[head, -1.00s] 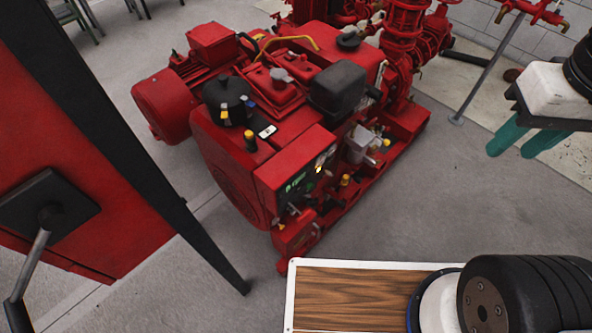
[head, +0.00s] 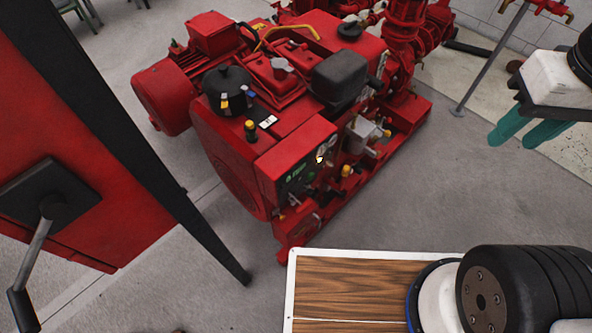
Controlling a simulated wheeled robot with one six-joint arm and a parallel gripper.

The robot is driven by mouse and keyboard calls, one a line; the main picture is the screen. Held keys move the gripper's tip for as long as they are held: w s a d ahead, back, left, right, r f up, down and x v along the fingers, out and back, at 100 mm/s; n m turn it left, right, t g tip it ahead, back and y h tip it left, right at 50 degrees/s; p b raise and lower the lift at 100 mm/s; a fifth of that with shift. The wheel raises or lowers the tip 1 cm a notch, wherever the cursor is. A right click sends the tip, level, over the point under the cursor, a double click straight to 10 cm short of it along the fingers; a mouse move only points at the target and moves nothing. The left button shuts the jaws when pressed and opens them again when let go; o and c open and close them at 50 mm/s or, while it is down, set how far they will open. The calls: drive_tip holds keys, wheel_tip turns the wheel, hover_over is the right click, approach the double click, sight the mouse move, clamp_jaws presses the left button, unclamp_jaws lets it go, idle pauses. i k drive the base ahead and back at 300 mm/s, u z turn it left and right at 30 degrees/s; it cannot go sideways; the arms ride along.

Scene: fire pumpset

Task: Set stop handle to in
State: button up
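The red pumpset engine (head: 235,165) stands on the floor in the middle of the head view. Its dark panel (head: 298,178) faces the front right, with small knobs and yellow-topped parts around it. The stop handle is too small to pick out among these parts, so its position cannot be read. My gripper (head: 512,138) is at the right edge, with two green fingers pointing down and left. The fingers are apart with nothing between them. It is well to the right of the engine and touches nothing.
A red cabinet (head: 130,215) with a dark post and a lever handle (head: 35,255) stands close at the left. Red pipes and valves (head: 405,45) rise behind the engine. Grey floor is clear right of the engine.

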sight(305, 205)
drive_tip(key=z, duration=0.55)
drive_tip(key=k, duration=1.3)
drive_tip(key=u, duration=0.25)
drive_tip(key=i, duration=0.8)
drive_tip(key=u, duration=0.2)
